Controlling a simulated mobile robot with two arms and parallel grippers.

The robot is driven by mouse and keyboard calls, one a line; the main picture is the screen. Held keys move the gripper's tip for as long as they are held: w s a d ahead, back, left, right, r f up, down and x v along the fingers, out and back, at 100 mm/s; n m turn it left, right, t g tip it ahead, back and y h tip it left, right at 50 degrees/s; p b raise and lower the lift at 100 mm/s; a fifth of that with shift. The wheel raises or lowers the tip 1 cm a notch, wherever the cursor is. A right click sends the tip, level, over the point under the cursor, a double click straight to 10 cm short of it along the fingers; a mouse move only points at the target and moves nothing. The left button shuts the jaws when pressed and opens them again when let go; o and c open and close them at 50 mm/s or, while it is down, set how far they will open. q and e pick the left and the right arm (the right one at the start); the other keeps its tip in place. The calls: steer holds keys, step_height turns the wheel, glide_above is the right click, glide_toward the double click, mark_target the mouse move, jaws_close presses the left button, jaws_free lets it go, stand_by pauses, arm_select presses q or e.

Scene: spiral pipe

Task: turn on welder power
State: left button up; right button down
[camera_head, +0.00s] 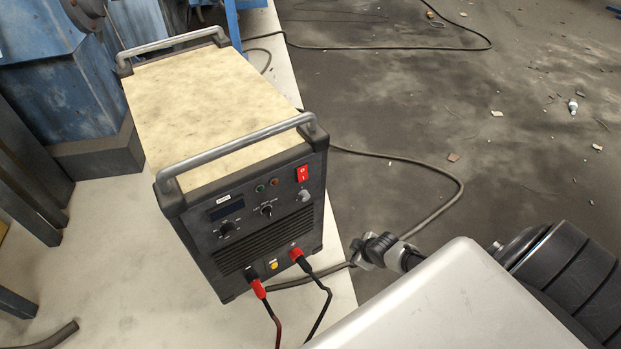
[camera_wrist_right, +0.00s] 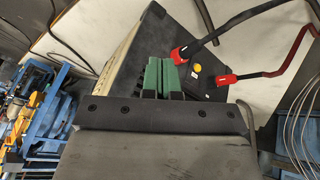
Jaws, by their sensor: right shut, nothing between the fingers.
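The welder (camera_head: 240,235) is a box with a dark front panel, a worn cream top and two metal handles. It stands on a pale surface, and its front also shows in the right wrist view (camera_wrist_right: 207,83). A red power switch (camera_head: 303,174) with white marks sits at the panel's upper right; I cannot tell its position. My right gripper (camera_wrist_right: 164,74) has green fingers, shut and empty, pointing toward the welder's front. They hide part of the panel, and I cannot see the switch there. I cannot tell whether they touch it. My left gripper is not in view.
Two red-plugged cables, one plug at the front's lower right (camera_head: 296,252), leave the welder. A grey cable (camera_head: 455,185) loops over the dark floor to its right. Blue machinery (camera_head: 60,75) stands behind left. My silver arm part covers the lower right of the head view.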

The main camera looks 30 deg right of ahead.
steer(key=w+d+r+n+t+y, duration=0.1)
steer(key=w+r+n, duration=0.1)
steer(key=w+r, duration=0.3)
steer(key=w+r+n, duration=0.1)
steer(key=w+r, duration=0.2)
steer(key=r, duration=0.5)
steer(key=n+y, duration=0.2)
steer(key=n, duration=0.3)
glide_toward(303, 174)
steer(key=s+d+f, duration=0.2)
steer(key=d+f, duration=0.2)
steer(key=f, duration=0.1)
steer(key=s+a+r+n+g+y, duration=0.1)
steer(key=s+a+r+n, duration=0.1)
steer(key=r, duration=0.3)
steer(key=shift+s+r+g, duration=0.3)
steer(key=shift+s, duration=0.35)
steer(key=w+a+f, duration=0.1)
steer(key=w+f, duration=0.2)
steer(key=w+a+f, duration=0.1)
steer(key=w+f, duration=0.1)
steer(key=w+a+f, duration=0.1)
steer(key=w+f, duration=0.2)
steer(key=shift+w+a+f, duration=0.3)
steer(key=shift+f, duration=0.1)
